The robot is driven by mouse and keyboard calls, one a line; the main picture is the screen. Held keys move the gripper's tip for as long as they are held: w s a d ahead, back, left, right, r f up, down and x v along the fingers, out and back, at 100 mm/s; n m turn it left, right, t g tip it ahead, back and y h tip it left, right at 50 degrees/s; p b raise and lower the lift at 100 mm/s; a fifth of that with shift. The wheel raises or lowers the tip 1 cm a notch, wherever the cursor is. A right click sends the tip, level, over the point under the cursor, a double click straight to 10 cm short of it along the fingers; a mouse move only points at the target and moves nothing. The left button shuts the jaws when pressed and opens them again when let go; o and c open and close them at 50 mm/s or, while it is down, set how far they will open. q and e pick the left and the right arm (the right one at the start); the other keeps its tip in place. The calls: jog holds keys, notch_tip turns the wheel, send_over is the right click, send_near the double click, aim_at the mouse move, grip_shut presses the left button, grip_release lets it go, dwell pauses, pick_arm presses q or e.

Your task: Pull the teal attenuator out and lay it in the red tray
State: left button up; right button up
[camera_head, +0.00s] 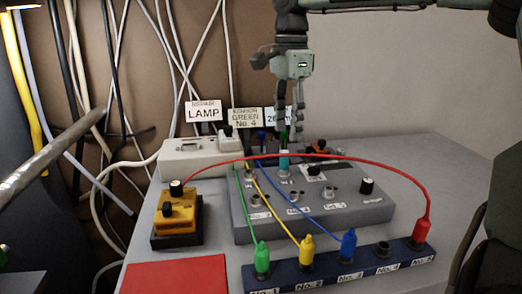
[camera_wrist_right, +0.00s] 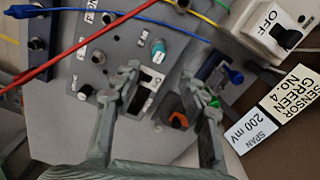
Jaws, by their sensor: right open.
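The teal attenuator (camera_head: 284,164) stands upright in a socket on the grey sloped panel, with a pale top. It also shows in the right wrist view (camera_wrist_right: 159,50), just past the fingertips. My right gripper (camera_head: 290,128) hangs over the back of the panel, fingers pointing down. Its fingers are apart with nothing between them, as the right wrist view (camera_wrist_right: 160,78) shows. In the head view the fingertips look just above or behind the attenuator; I cannot tell the exact gap. The red tray (camera_head: 175,275) lies at the table's front left, partly cut off. My left gripper is not seen.
The grey panel (camera_head: 345,212) carries sockets and knobs. A red cable (camera_head: 350,160) arches over it to the blue terminal strip (camera_head: 330,270); green, yellow and blue cables also cross. A yellow box (camera_head: 178,214) stands behind the tray. Label cards (camera_head: 245,117) stand behind.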

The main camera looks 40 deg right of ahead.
aim_at(285, 151)
jog(key=shift+w+f, duration=0.15)
jog(key=shift+w, duration=0.05)
jog(key=shift+s+f, duration=0.15)
jog(key=shift+f, duration=0.45)
jog(key=shift+s+f, duration=0.15)
jog(key=shift+f, duration=0.4)
jog(key=f, duration=0.5)
jog(key=shift+a, duration=0.3)
grip_shut()
